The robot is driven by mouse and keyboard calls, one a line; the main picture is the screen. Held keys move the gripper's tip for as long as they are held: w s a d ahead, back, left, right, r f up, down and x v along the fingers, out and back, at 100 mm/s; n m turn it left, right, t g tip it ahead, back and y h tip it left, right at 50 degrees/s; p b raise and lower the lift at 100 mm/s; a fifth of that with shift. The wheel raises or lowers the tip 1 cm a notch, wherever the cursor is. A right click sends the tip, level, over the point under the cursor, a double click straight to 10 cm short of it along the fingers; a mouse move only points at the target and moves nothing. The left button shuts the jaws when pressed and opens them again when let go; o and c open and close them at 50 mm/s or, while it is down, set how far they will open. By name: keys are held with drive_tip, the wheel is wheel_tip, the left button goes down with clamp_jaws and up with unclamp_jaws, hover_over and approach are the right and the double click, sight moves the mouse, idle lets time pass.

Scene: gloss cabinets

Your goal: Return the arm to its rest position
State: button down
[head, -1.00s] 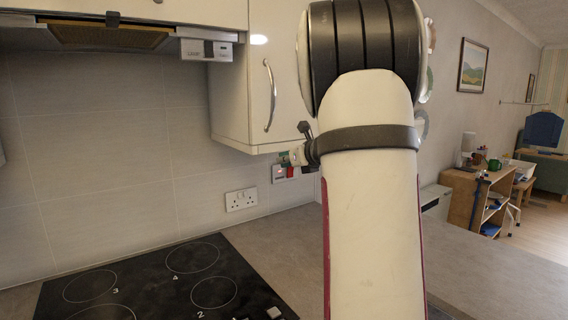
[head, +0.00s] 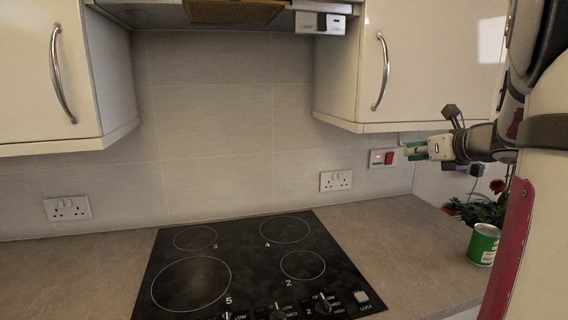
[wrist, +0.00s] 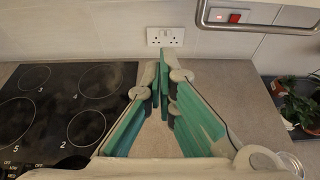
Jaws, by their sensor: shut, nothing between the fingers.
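My arm fills the right edge of the head view. My gripper (head: 410,151) points left, in front of the wall just below the right upper cabinet. In the wrist view my gripper's green fingers (wrist: 164,88) come together over the worktop, with nothing between them. The fingers are shut and touch no object that I can see.
A black hob (head: 250,262) lies in the worktop (head: 80,280). Cream upper cabinets (head: 425,60) with metal handles (head: 383,72) flank an extractor hood. A green tin (head: 483,245) and a potted plant (head: 485,208) stand at the right, near my arm.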

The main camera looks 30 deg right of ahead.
drive_tip(key=s+a+f+n+g+y, duration=0.15)
drive_tip(key=a+n+y, duration=0.25)
drive_tip(key=a+n, duration=0.8)
drive_tip(key=a+f+n+g+y, duration=0.25)
drive_tip(key=a+n, duration=0.35)
drive_tip(key=a, duration=1.2)
drive_tip(key=s+a+f+n+g+h, duration=0.1)
drive_tip(key=s+a+f+n+g, duration=0.1)
drive_tip(key=s+a+n, duration=0.3)
drive_tip(key=s+a+f+n+g+h, duration=0.2)
drive_tip(key=s+a+f+n, duration=0.3)
drive_tip(key=s+n, duration=0.7)
drive_tip(key=n+g, duration=0.1)
drive_tip(key=n, duration=0.2)
drive_tip(key=shift+s+a+f+n+p, duration=0.15)
drive_tip(key=shift+s+n+p, duration=0.15)
drive_tip(key=shift+p, duration=0.05)
